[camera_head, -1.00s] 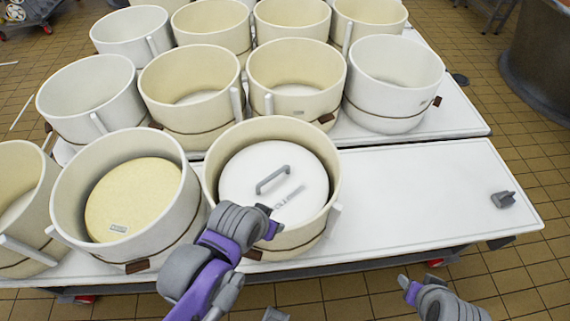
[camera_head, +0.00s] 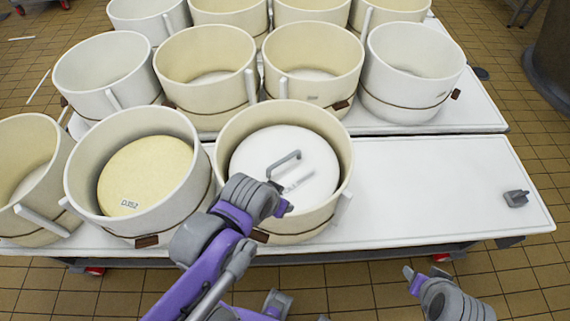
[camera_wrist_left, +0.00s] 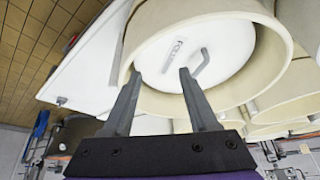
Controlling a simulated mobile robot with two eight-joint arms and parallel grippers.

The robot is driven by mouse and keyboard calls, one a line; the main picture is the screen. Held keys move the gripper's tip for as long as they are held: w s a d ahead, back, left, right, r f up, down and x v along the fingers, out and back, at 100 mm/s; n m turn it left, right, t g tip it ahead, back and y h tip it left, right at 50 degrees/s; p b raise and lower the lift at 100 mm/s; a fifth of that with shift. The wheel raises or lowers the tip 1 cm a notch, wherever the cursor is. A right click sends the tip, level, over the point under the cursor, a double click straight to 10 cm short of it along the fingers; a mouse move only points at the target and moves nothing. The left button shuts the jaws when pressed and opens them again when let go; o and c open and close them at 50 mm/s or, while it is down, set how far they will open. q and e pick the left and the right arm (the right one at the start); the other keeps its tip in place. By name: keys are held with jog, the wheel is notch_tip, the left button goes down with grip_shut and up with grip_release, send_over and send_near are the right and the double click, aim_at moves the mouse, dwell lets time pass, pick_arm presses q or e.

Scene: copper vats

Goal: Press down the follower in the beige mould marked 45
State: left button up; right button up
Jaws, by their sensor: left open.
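The beige mould (camera_head: 340,192) stands at the front of the table, and it also shows in the left wrist view (camera_wrist_left: 262,92). No number 45 is legible on it. A white round follower (camera_head: 311,155) with a grey bar handle (camera_head: 283,165) lies inside, below the rim; it also shows in the left wrist view (camera_wrist_left: 225,40). My left gripper (camera_head: 283,196) is over the mould's near side, in front of the handle. In the left wrist view its fingers (camera_wrist_left: 158,74) are apart with nothing between them. My right gripper (camera_head: 424,276) is in front of the table; its jaws are unclear.
A white mould (camera_head: 78,180) with a yellow disc marked D352 (camera_head: 150,170) stands close on the left. Several empty beige and white moulds stand behind. The table top (camera_head: 430,190) to the right is clear except for a small grey object (camera_head: 516,198).

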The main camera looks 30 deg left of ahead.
pick_arm(q)
jog(key=w+a+m+g+y+b, duration=0.1)
jog(key=w+a+g+b, duration=0.25)
jog(key=w, duration=0.65)
jog(key=m+g+y+b, duration=0.1)
jog(key=m+g+b, duration=0.1)
jog(key=b, duration=0.3)
send_near(285, 159)
jog(key=f, duration=0.3)
jog(key=a+f+b, duration=0.1)
jog(key=f, duration=0.3)
jog(key=a+f, duration=0.1)
jog(key=f, duration=0.2)
jog(key=shift+s+f, duration=0.15)
jog(key=shift+f, duration=0.15)
grip_shut()
jog(key=shift+s+f+b, duration=0.1)
jog(key=shift+f+b, duration=0.1)
jog(key=shift+b, duration=0.1)
dwell(1.7)
jog(key=shift+r, duration=0.15)
dwell(0.3)
